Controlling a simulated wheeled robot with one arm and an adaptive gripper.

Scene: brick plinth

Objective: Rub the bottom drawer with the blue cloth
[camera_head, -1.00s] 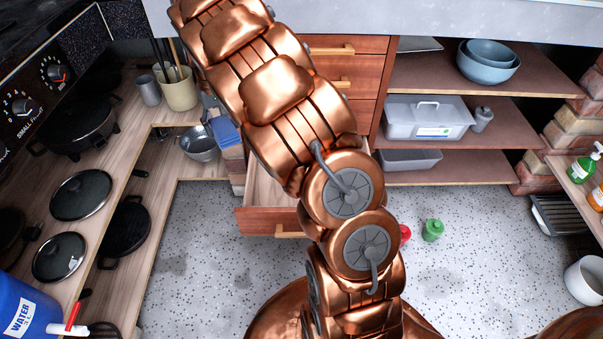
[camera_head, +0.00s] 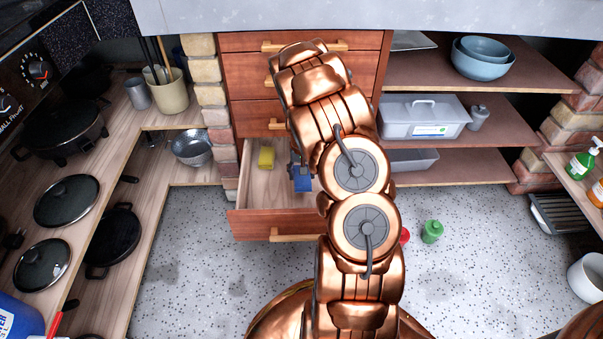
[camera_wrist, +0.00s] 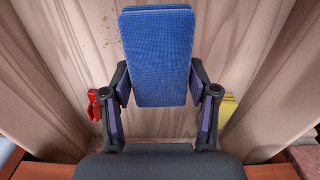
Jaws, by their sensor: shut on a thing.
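The blue cloth (camera_head: 302,180) is held by my gripper (camera_head: 295,168) over the open bottom drawer (camera_head: 262,223). In the wrist view my gripper (camera_wrist: 158,108) is shut on the blue cloth (camera_wrist: 158,58), a flat block-like pad between the two fingers. The drawer's pale wooden floor (camera_wrist: 62,65) lies behind it, with small brown specks (camera_wrist: 110,28) at the upper left. I cannot tell whether the cloth touches the floor. My arm hides the drawer's right part.
A yellow sponge-like block (camera_head: 266,157) lies in the drawer; it also shows in the wrist view (camera_wrist: 228,108). A red object (camera_wrist: 95,105) is on the other side of the gripper. Shut drawers (camera_head: 250,82) stand above. A green bottle (camera_head: 432,231) is on the floor.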

